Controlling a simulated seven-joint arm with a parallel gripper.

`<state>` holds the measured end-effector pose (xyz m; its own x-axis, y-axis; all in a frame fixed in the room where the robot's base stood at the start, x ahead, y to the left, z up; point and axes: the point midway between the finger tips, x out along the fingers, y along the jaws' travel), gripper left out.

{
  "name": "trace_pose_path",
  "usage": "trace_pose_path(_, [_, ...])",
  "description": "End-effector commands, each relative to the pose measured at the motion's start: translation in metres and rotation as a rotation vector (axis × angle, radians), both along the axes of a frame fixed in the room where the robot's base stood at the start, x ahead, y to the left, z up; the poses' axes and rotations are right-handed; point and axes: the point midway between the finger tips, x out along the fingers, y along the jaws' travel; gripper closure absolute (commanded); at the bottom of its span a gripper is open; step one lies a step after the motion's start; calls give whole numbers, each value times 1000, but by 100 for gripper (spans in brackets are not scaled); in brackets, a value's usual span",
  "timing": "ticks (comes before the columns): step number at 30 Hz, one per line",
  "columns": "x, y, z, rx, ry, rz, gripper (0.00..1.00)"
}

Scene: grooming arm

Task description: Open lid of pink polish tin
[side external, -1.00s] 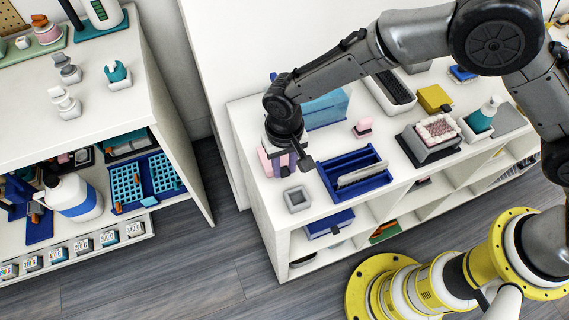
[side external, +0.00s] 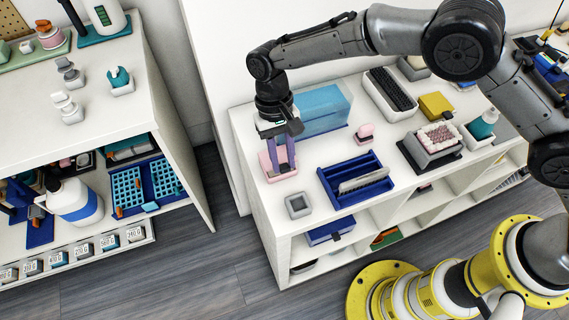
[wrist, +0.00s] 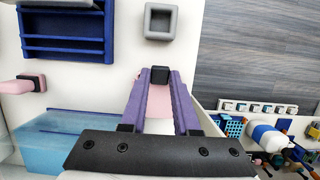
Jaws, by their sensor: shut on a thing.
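The pink polish tin (side external: 267,165) stands near the left end of the white counter, partly hidden behind my gripper. My gripper (side external: 283,168) points down at it, its purple fingers in front of the pink surface. In the wrist view the fingertips (wrist: 160,77) are closed on a small dark block, which looks like the tab of the lid. Pink surface of the tin (wrist: 158,103) shows between the fingers below it. I cannot tell whether the lid is lifted, because the fingers hide its edge.
A grey square dish (side external: 298,205) and a blue compartment tray (side external: 330,185) stand close by on the counter. A clear blue box (side external: 322,108) stands behind, with a small pink item (side external: 365,131) to its right. The counter's left edge is near.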

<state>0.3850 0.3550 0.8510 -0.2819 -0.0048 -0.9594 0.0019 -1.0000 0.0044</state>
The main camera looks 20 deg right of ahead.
Motion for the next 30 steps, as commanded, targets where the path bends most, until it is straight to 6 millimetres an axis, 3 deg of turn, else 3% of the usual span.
trace_pose_path(1, [11,0,8,8,-21,-2,100])
trace_pose_path(12, [41,-1,26,10,-31,-6,100])
trace_pose_path(30, [73,-2,30,4,-26,-5,100])
